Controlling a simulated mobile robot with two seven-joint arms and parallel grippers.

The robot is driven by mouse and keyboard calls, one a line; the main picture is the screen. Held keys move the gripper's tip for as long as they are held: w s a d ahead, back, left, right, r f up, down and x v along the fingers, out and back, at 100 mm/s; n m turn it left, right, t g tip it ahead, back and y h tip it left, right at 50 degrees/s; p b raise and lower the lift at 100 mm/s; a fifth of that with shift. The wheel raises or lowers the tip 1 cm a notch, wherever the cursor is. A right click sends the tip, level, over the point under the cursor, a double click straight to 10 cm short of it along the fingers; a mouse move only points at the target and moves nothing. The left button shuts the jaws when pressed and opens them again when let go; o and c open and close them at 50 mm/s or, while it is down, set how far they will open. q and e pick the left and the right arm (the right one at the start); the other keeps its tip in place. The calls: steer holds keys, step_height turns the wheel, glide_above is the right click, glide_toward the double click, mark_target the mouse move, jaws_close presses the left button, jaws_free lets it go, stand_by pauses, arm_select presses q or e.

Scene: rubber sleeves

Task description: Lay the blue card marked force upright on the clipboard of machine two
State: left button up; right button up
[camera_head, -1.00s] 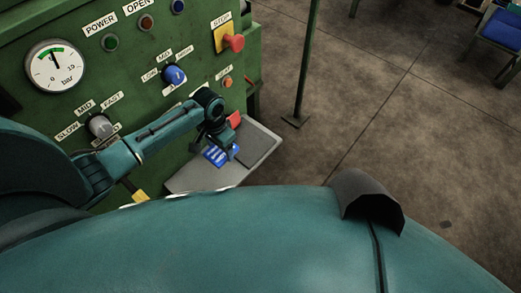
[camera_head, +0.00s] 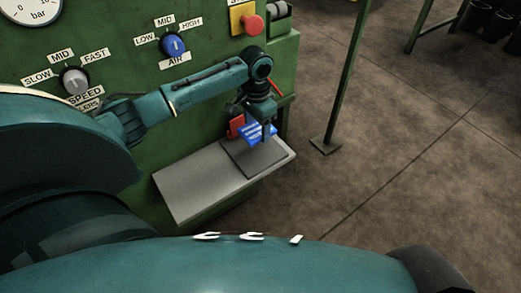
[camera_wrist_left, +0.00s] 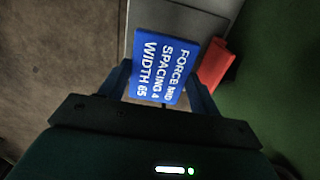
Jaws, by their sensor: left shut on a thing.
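My left gripper (camera_head: 262,126) is shut on a blue card (camera_head: 253,134) with white lettering. In the left wrist view the card (camera_wrist_left: 163,67) reads "FORCE MID, SPACING 4, WIDTH 65", its lines running sideways between the fingers. A dark grey board, seemingly the clipboard (camera_head: 258,158), lies on the right part of a light grey shelf (camera_head: 190,185) on the green machine. The card is over the board's machine-side part; I cannot tell whether they touch. The board (camera_wrist_left: 180,18) lies beyond the card in the left wrist view. My right gripper is not in view.
A red object (camera_head: 236,125) stands by the machine-side edge of the board, close to the gripper. The green machine panel (camera_head: 120,30) has knobs and a red stop button (camera_head: 252,24). A green post (camera_head: 345,85) stands right of the shelf. The shelf's left part is bare.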

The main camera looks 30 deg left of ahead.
mark_target(257, 152)
arm_select(q)
step_height(257, 152, down, 8)
steer(key=shift+f+b, duration=0.1)
steer(key=shift+b, duration=1)
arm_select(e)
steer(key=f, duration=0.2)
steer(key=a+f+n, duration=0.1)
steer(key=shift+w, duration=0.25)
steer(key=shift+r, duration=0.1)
arm_select(q)
steer(key=o, duration=1)
steer(key=shift+f, duration=0.1)
